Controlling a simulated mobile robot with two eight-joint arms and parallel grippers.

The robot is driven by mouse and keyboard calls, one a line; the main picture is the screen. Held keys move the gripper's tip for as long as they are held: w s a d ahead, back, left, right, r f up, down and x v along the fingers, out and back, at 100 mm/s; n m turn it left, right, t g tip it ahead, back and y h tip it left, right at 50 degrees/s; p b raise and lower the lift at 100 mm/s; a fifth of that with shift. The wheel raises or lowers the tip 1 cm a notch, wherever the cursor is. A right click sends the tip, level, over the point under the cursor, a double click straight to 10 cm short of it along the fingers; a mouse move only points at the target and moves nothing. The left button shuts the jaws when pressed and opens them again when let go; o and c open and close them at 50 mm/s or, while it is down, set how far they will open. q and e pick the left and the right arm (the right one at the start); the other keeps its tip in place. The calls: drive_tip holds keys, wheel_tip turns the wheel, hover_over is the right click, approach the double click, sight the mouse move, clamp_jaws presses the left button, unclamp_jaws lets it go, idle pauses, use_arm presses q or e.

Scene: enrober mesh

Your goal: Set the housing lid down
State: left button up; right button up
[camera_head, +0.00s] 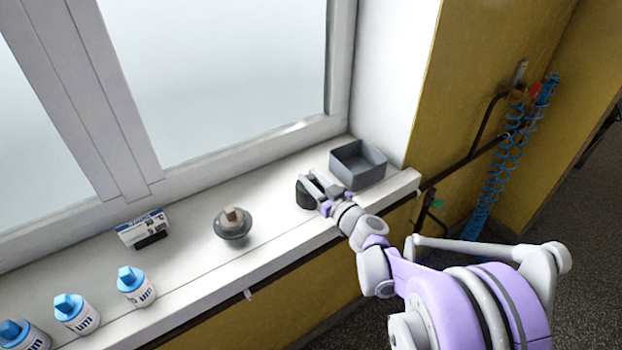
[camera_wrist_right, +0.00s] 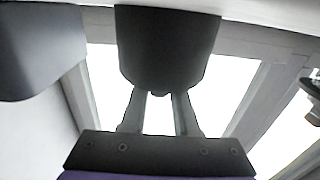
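A dark round piece (camera_head: 305,195), which I take to be the housing lid, is at the right part of the white window sill, in front of a grey box. My right gripper (camera_head: 318,184) reaches over it from the right, fingers at its top. In the right wrist view the dark lid (camera_wrist_right: 168,50) fills the upper middle. The two fingers run up to it with a narrow gap between them and appear shut on it; their tips are hidden. I cannot tell whether its underside touches the sill. My left gripper is not in view.
The open grey box (camera_head: 358,165) stands close behind the lid. A grey round dish with a brown block (camera_head: 232,224) is further left. A small labelled box (camera_head: 143,230) and several blue-capped bottles (camera_head: 136,286) stand at left. The sill (camera_head: 275,212) is clear between dish and lid.

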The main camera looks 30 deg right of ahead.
drive_tip(key=o, duration=0.4)
drive_tip(key=shift+r, duration=0.2)
drive_tip(key=s, duration=1.2)
drive_tip(key=shift+d, duration=0.45)
